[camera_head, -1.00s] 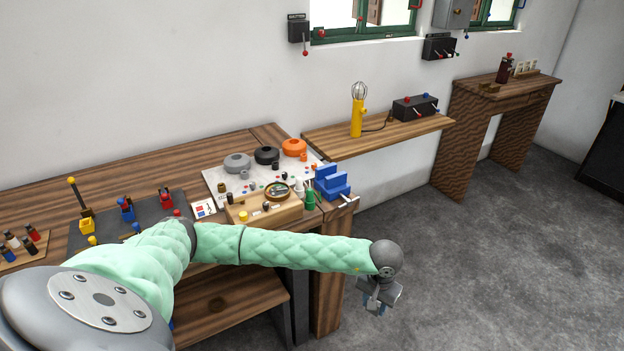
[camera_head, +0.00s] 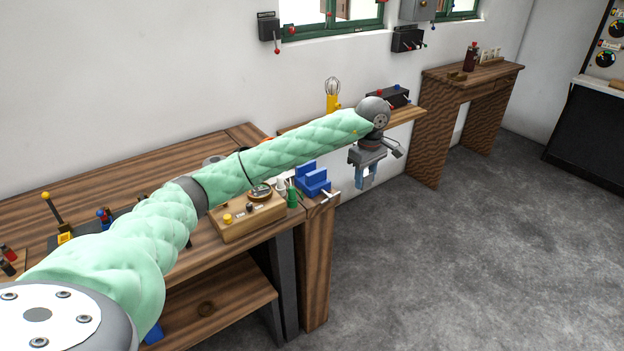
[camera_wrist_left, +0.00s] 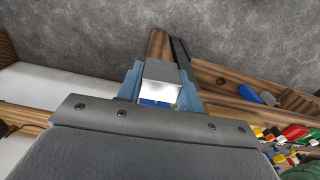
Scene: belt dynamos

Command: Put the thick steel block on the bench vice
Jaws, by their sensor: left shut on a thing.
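The blue bench vice (camera_head: 312,178) stands at the right front corner of the wooden workbench in the head view, with its handle pointing right. My left gripper (camera_head: 366,180) is in the air to the right of the vice and appears higher than it, clear of the bench edge, fingers pointing down. In the left wrist view its blue fingers (camera_wrist_left: 162,88) are shut on the thick steel block (camera_wrist_left: 163,70), a grey block with a bright face. In the head view the block is mostly hidden between the fingers. My right gripper is out of view.
A wooden box with a gauge and a yellow knob (camera_head: 248,216) and a green bottle (camera_head: 292,197) are left of the vice. A wall shelf (camera_head: 408,115) with a yellow lamp (camera_head: 333,97) is behind my wrist. The floor to the right is free.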

